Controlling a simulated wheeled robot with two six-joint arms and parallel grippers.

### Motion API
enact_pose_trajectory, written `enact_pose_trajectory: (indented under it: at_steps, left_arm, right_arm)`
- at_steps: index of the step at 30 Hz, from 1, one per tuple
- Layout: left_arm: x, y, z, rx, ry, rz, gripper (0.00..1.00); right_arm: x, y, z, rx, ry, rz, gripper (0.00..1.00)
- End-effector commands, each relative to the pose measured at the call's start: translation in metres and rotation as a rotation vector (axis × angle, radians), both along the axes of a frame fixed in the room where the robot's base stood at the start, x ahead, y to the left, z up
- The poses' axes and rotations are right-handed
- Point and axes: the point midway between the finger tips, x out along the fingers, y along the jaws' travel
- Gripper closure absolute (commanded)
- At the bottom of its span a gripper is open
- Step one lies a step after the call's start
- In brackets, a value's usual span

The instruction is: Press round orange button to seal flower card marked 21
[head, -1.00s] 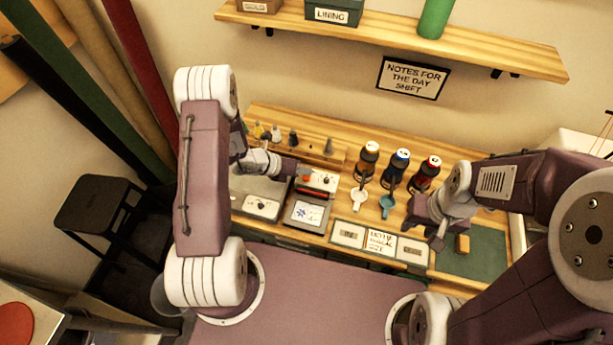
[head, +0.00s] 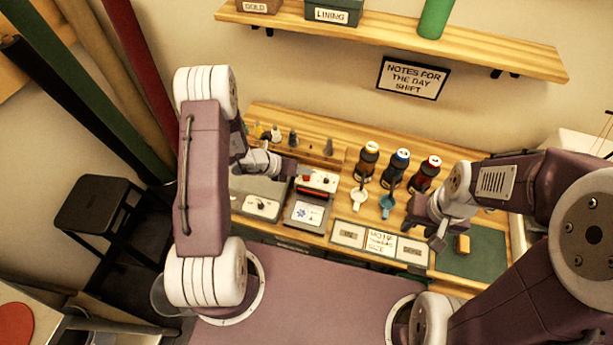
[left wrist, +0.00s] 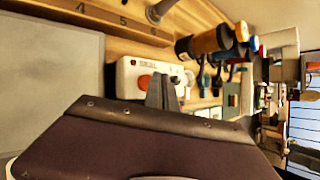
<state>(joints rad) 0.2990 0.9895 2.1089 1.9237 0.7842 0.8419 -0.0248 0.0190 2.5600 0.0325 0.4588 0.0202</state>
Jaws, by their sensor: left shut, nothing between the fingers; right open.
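The white seal unit (head: 321,180) stands behind a dark tray on the bench; it reads SEAL in the left wrist view (left wrist: 128,66). Its round orange button (left wrist: 145,81) is partly behind my finger there. A white card with a blue flower mark (head: 307,214) lies in the tray in front of the unit; its number is too small to read. My left gripper (head: 294,170) is shut and empty, its tips (left wrist: 160,92) right at the button; I cannot tell if they touch. My right gripper (head: 436,228) is open and empty above the bench's right part.
Three bottles with orange, blue and red caps (head: 402,158) stand right of the unit. Labelled plates (head: 381,242) line the front edge. A green mat (head: 484,254) with a yellow block is at right.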

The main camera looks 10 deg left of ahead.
Motion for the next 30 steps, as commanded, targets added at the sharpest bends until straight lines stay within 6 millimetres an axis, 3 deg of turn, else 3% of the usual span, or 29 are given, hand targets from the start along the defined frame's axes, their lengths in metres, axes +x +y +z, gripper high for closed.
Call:
enact_pose_trajectory:
  at_steps: [30]
  left_arm:
    - [0.0, 0.0, -0.01, 0.0, 0.0, 0.0, 1.0]
  right_arm:
    - [0.0, 0.0, -0.011, 0.0, 0.0, 0.0, 0.6]
